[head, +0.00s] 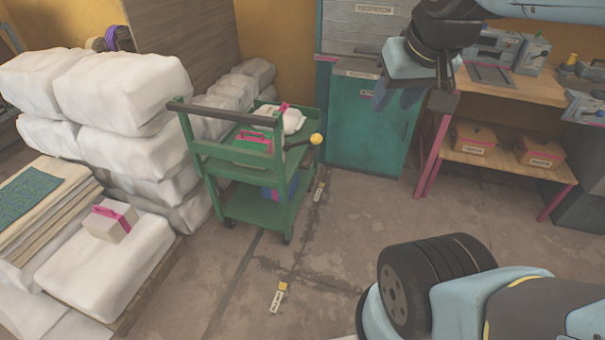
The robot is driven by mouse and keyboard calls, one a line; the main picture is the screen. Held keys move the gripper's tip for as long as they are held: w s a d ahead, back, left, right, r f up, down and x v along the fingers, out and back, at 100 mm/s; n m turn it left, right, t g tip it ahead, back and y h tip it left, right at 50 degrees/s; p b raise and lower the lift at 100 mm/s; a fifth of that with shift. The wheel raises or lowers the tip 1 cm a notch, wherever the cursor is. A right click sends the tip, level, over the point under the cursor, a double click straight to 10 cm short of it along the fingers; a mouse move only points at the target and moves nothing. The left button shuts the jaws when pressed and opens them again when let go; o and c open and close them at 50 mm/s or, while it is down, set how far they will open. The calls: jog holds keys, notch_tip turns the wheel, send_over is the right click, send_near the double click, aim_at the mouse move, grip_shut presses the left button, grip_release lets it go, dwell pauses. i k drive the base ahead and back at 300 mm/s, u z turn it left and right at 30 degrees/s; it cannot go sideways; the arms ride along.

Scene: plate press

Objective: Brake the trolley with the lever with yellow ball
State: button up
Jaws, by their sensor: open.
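A green trolley (256,208) stands left of the middle in the head view, beside stacked white sacks. A dark lever (298,144) sticks out from its right side, toward the right of the picture. A yellow ball (317,139) sits on the lever's end. My gripper (396,101) hangs at the upper right, in front of the teal cabinet in the picture. It is open and empty, and apart from the lever, to the right of it and higher in the picture. The trolley's dark push bar (215,110) is at its upper left.
White sacks (120,95) fill the left side. A teal cabinet (365,135) stands behind the trolley. A wooden workbench (530,90) with boxes below is at the right. Small yellow-and-white items (279,298) lie on the floor. The floor right of the trolley is mostly clear.

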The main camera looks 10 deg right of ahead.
aim_at(316, 139)
jog(key=z, duration=0.05)
jog(key=i, duration=0.95)
jog(key=u, duration=0.1)
